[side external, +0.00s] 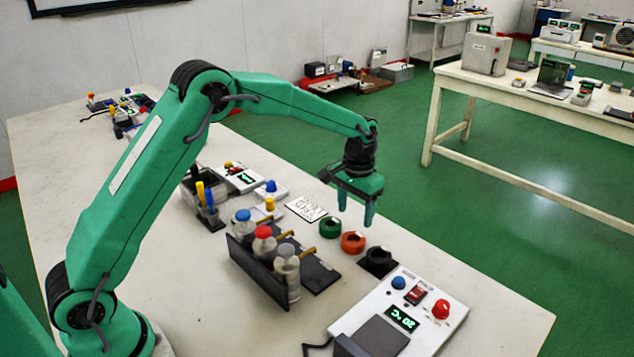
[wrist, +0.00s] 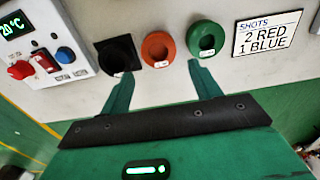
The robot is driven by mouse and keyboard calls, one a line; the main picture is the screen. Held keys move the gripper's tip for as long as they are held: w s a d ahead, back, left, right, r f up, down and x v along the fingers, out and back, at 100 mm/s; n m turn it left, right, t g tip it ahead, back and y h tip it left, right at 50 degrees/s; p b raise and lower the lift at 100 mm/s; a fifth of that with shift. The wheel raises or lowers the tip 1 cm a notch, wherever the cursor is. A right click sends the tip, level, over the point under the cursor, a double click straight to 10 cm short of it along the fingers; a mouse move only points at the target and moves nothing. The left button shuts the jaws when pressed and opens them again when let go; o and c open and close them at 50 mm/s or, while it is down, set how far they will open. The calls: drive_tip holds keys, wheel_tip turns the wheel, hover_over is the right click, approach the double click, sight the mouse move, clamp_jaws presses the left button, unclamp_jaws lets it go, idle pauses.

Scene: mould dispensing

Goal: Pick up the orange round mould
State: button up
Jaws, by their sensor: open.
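The orange round mould (side external: 353,249) is a short open ring lying on the white table, between a green round mould (side external: 330,234) and a black square block (side external: 378,264). In the wrist view the orange mould (wrist: 146,49) has a small white label on its rim and lies just beyond the fingertips, centred between them. My gripper (side external: 355,215) is open and empty, fingers pointing down, above the table near the orange mould. In the wrist view its fingers (wrist: 160,70) are spread wider than the orange mould; neither visibly touches it.
A white control box (side external: 447,324) with a 20°C display stands right of the black block. A dark rack (side external: 243,262) with capped bottles stands left of the moulds. A sign (side external: 306,208) reading "2 RED 1 BLUE" lies beyond the green mould (wrist: 193,39).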

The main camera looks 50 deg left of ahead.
sight(354, 234)
drive_tip(key=shift+s+d+f, duration=0.1)
drive_tip(key=shift+f, duration=3.8)
drive_tip(key=c, duration=0.8)
